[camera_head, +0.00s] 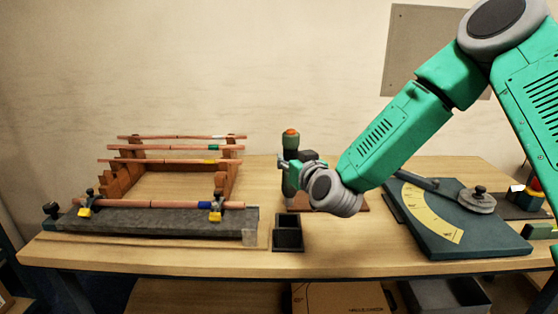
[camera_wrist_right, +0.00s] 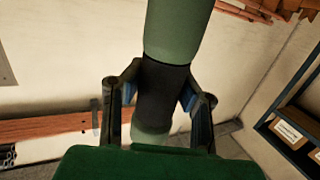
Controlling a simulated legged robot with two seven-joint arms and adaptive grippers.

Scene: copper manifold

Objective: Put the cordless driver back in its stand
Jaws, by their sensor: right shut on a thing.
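The cordless driver (camera_head: 291,146) is green and dark with an orange end on top, and it looks about upright. My right gripper (camera_head: 290,166) is shut around it. In the right wrist view the driver's black band (camera_wrist_right: 162,88) sits between the two fingers of the gripper (camera_wrist_right: 160,100), with green parts above and below. A dark, square, open-topped holder (camera_head: 288,248), which looks like the stand, is at the table's front, below the driver in the picture. Its inside looks empty. My left gripper is not in view.
A rack with copper pipes (camera_head: 170,147) and a grey bar with clamps (camera_head: 160,222) are on the left. A brown board (camera_head: 357,200) lies behind my wrist. A dark plate with a yellow scale (camera_head: 470,236) is on the right. The table's front edge is close to the holder.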

